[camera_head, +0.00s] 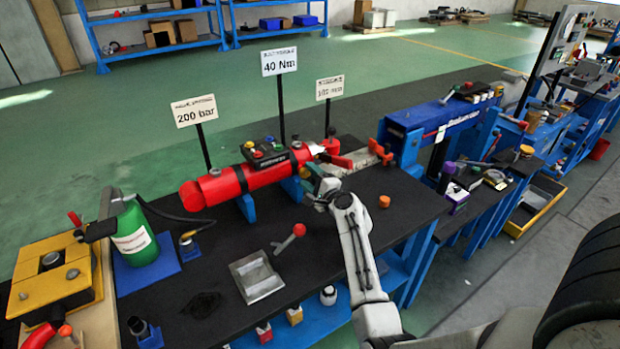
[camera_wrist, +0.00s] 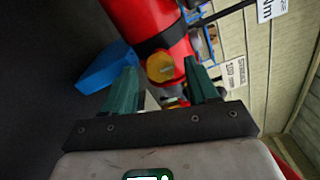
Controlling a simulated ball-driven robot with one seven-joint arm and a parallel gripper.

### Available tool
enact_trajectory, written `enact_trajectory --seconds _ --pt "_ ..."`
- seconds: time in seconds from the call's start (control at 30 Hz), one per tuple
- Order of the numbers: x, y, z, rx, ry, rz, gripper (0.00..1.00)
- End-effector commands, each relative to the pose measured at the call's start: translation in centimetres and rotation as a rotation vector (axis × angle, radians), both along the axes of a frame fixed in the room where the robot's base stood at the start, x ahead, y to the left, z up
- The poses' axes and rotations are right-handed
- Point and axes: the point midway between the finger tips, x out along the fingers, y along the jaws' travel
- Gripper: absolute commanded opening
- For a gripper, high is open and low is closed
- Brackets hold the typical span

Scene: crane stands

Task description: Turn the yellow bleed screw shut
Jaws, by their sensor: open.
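The yellow bleed screw (camera_wrist: 160,68) shows in the wrist view as a round yellow cap on the red cylinder (camera_wrist: 150,22). My gripper (camera_wrist: 160,72) is open, and its two green fingers appear to the left and right of the screw in that view. Nothing is between the fingers that I can see gripped; I cannot tell whether the tips reach past the cap. In the head view, the red cylinder (camera_head: 228,184) lies on blue supports on the dark bench, and my gripper (camera_head: 318,178) is at its right end. The screw cannot be made out there.
Signs on posts, including the 40 Nm sign (camera_head: 279,62), stand behind the cylinder. A red-knobbed lever (camera_head: 299,230), metal tray (camera_head: 257,277) and orange knob (camera_head: 384,201) are on the bench. A green bottle (camera_head: 134,236) stands left. A blue press (camera_head: 440,118) is at right.

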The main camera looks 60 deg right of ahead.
Motion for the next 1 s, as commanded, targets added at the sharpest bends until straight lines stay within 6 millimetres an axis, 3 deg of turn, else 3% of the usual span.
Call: enact_trajectory --seconds 0.27,0.8,1.0 --pt "-0.4 0.3 0.0 -0.002 0.0 0.001 0.58" --pt "-7.7 4.7 -0.1 -0.002 0.003 0.002 0.58" --pt "-9.0 5.5 -0.1 0.0 0.001 0.0 0.58"
